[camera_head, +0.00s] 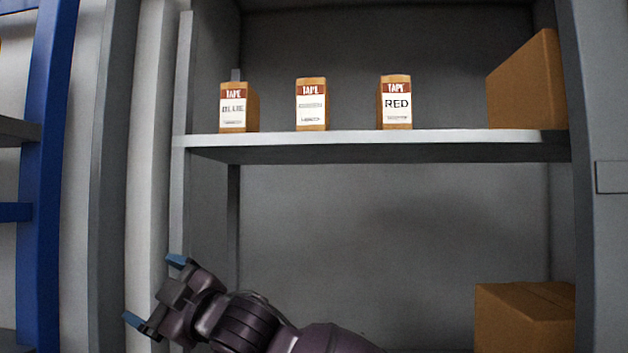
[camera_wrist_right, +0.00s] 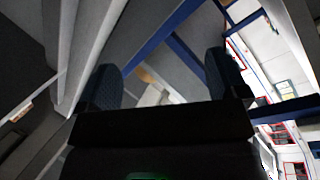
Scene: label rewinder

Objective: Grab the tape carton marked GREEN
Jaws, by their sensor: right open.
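Three small tape cartons stand upright in a row on the grey shelf (camera_head: 380,138). The left carton (camera_head: 238,108) reads BLUE and the right carton (camera_head: 396,103) reads RED. The middle carton (camera_head: 311,104) has a brown TAPE band, but the word on its white label is too small to read; no readable GREEN shows. My right gripper (camera_head: 155,291) is open and empty, low at the left of the shelf bay, well below the cartons. Its blue fingertips also show in the right wrist view (camera_wrist_right: 163,80), with nothing between them close by. My left gripper is out of view.
A large brown box (camera_head: 530,85) stands at the right end of the same shelf. Another brown box (camera_head: 525,318) sits lower right. A grey upright (camera_head: 183,190) and a blue rack post (camera_head: 48,180) stand at the left. There is free room between the cartons.

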